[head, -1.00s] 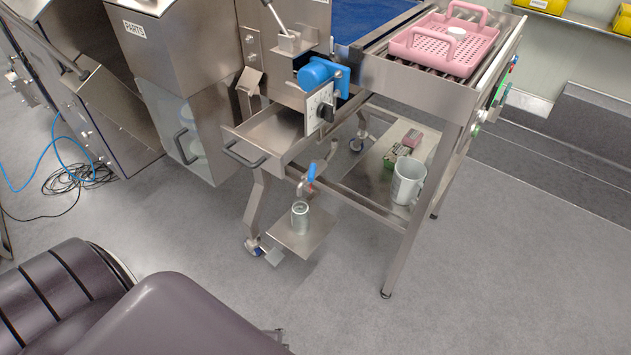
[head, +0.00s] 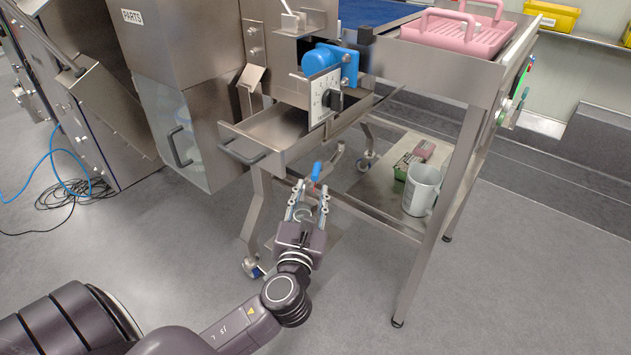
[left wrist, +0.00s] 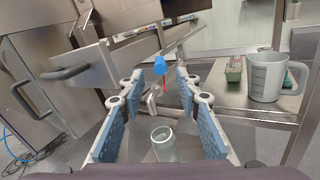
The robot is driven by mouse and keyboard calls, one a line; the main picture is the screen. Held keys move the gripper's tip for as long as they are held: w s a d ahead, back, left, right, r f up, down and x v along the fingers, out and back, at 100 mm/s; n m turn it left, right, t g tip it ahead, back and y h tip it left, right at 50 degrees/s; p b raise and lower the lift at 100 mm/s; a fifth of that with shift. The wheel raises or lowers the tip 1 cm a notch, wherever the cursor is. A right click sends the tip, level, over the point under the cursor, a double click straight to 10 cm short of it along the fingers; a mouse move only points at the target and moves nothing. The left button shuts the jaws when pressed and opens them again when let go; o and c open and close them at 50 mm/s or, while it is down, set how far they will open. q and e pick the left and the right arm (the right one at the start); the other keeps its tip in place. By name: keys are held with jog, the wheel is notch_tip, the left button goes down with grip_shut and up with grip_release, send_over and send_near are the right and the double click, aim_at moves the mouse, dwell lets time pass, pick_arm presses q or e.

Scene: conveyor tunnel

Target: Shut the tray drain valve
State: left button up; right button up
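The tray drain valve shows by its blue lever handle (head: 317,171), which stands roughly upright under the steel drawer-like tray (head: 290,155). In the left wrist view the blue handle (left wrist: 161,67) is ahead of my fingertips, near the middle, with a thin red part below it. The valve body is mostly hidden in the head view. My left gripper (head: 307,188) is open, with its fingers pointing at the valve from just below and in front. In the left wrist view the left gripper (left wrist: 158,84) has nothing clasped between its blue-padded fingers. My right gripper is in neither view.
A clear jar (left wrist: 163,142) stands low between the fingers in the wrist view, on a small plate. A measuring jug (head: 421,188) stands on the lower shelf to the right, near a frame leg (head: 437,220). The tray's handle (head: 243,156) sticks out at left.

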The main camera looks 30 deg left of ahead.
aim_at(316, 173)
pick_arm(q)
jog(key=x, duration=0.6)
jog(key=shift+w+b, duration=0.1)
jog(key=shift+b, duration=0.2)
jog(key=shift+w+a, duration=0.35)
jog(key=shift+w, duration=0.25)
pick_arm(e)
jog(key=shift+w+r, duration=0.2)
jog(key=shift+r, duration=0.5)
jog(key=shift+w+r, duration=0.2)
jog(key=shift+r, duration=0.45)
pick_arm(q)
grip_shut()
